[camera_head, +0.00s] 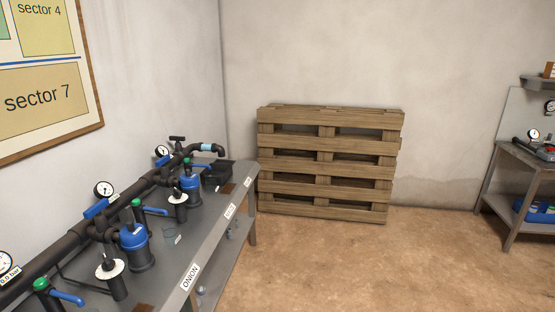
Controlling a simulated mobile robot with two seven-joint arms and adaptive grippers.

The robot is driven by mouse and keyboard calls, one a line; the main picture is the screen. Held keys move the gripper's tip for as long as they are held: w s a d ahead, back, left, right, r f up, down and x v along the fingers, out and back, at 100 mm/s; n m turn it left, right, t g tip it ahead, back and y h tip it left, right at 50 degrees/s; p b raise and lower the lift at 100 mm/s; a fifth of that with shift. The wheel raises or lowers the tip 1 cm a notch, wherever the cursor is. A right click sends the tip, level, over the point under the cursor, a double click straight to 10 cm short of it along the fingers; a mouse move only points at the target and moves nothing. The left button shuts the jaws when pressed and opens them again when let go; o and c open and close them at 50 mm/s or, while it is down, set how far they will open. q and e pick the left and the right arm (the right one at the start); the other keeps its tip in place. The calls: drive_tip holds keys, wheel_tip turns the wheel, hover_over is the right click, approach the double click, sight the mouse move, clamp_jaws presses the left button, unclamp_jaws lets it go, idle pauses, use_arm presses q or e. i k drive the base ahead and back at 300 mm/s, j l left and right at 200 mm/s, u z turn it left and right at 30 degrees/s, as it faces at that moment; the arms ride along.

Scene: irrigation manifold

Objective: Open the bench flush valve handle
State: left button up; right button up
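The black pipe manifold (72,238) runs along the grey bench (205,262) on the left, against the wall. A black T-shaped handle (177,139) stands up near its far end, beside a pipe elbow with a light blue band (207,147). Blue lever handles with green caps sit on the branches, such as a near lever (67,298), a middle lever (154,211) and a far lever (208,167). I cannot tell from labels which handle is the flush valve's. Neither of my grippers is in view.
A black bin (215,176) sits under the manifold's far end. A second bench (525,158) with a blue crate (535,211) below is at the right. The brown floor (370,260) between is clear.

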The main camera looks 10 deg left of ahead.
sight(178, 139)
drive_tip(key=i+u, duration=0.15)
drive_tip(key=i, duration=0.35)
drive_tip(key=i+l+u, duration=0.15)
drive_tip(key=i, duration=0.35)
drive_tip(key=i+l+u, duration=0.15)
drive_tip(key=i, duration=0.35)
